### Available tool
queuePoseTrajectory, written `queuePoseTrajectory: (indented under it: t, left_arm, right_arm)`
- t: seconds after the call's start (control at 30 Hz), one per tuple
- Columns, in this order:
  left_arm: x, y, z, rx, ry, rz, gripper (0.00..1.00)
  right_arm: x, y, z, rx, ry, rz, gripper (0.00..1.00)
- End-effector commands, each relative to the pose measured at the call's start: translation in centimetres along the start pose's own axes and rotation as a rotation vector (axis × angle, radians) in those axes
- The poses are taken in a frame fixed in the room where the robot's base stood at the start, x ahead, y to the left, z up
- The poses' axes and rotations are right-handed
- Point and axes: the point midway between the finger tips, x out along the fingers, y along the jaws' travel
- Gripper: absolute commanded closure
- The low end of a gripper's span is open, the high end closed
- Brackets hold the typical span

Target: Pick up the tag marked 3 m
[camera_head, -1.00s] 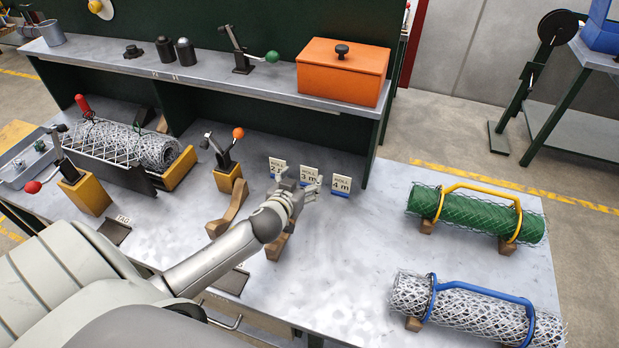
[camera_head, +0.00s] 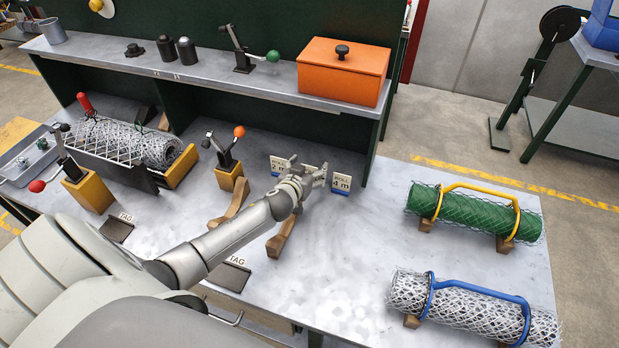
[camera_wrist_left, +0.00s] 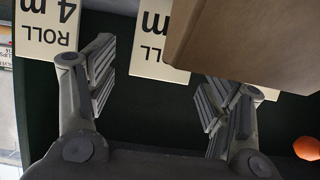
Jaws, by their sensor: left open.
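Three small white tags stand in a row near the shelf's upright. In the head view, my left gripper (camera_head: 307,174) covers most of the middle tag, which read 3 m a second ago. The 2 m tag (camera_head: 278,165) is to its left and the 4 m tag (camera_head: 342,182) to its right. In the left wrist view, upside down, the middle tag (camera_wrist_left: 151,45) shows between my open, empty fingers (camera_wrist_left: 160,88); a brown block (camera_wrist_left: 245,45) hides its number. The 4 m tag (camera_wrist_left: 46,27) is at left there. My right gripper is out of view.
Curved wooden rests (camera_head: 282,236) stand below the gripper. An orange-knobbed lever (camera_head: 228,158) is left of the tags. Green (camera_head: 475,214) and silver (camera_head: 470,308) mesh rolls lie at right. The shelf bears an orange box (camera_head: 343,75). The bench between tags and rolls is clear.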

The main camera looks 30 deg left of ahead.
Motion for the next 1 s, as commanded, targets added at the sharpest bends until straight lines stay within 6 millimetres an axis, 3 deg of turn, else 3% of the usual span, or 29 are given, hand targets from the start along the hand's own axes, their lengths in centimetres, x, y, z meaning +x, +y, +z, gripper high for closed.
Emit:
queuePoseTrajectory:
  t: [0.13, 0.43, 0.77, 1.0]
  left_arm:
    - [0.0, 0.0, 0.0, 0.0, 0.0, 0.0, 0.29]
    - [0.0, 0.0, 0.0, 0.0, -0.001, 0.0, 0.68]
    - [-0.1, 0.0, -0.1, -0.001, 0.0, 0.0, 0.69]
    - [-0.6, 0.0, -1.4, 0.001, 0.002, 0.001, 0.69]
  right_arm:
    - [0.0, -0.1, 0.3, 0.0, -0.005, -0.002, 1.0]
    - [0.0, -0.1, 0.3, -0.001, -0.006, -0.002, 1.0]
    - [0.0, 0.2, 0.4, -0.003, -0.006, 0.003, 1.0]
    - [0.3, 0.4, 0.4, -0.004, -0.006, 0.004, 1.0]
